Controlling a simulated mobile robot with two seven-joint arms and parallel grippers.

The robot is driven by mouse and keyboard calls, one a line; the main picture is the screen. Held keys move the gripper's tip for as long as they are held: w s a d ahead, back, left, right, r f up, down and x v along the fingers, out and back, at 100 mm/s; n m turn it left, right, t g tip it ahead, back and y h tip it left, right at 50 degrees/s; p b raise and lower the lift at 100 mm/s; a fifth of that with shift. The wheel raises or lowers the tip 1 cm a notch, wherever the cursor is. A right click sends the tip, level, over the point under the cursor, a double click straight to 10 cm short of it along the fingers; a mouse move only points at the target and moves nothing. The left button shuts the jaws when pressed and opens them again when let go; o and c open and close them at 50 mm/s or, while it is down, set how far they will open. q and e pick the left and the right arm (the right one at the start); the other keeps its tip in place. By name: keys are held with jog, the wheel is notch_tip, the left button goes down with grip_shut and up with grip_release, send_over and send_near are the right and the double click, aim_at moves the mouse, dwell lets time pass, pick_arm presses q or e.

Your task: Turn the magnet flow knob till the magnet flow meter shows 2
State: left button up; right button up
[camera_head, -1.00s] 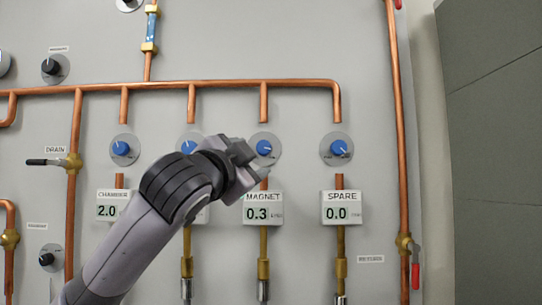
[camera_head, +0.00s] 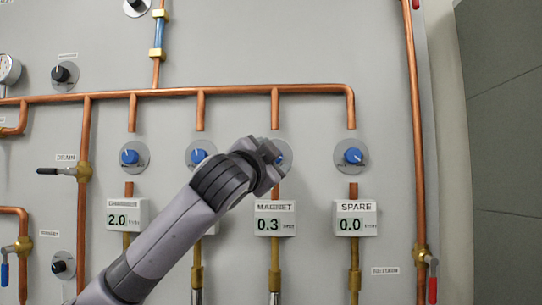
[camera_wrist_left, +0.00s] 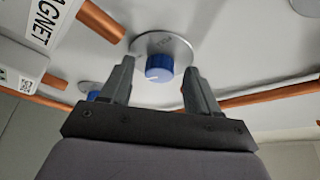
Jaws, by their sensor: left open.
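The blue magnet flow knob (camera_wrist_left: 159,68) sits on a round grey plate (camera_wrist_left: 163,46) in the left wrist view. In the head view the knob (camera_head: 280,158) is mostly hidden behind my left gripper (camera_head: 274,153). The magnet flow meter (camera_head: 275,219) is a white box below the knob and reads 0.3. My left gripper (camera_wrist_left: 156,75) is open, with one finger on each side of the knob. A gap shows between each finger and the knob, and I cannot tell how far the fingertips reach along it. My right gripper is not in view.
The spare knob (camera_head: 353,156) is to the right, above a meter (camera_head: 355,218) reading 0.0. The chamber meter (camera_head: 127,215) reads 2.0. Copper pipes (camera_head: 230,90) run across the panel. A red-handled valve (camera_head: 432,275) is at the lower right.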

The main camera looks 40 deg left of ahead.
pick_arm(q)
jog(key=c, duration=1)
jog(key=shift+c, duration=0.2)
jog(key=shift+f, duration=0.1)
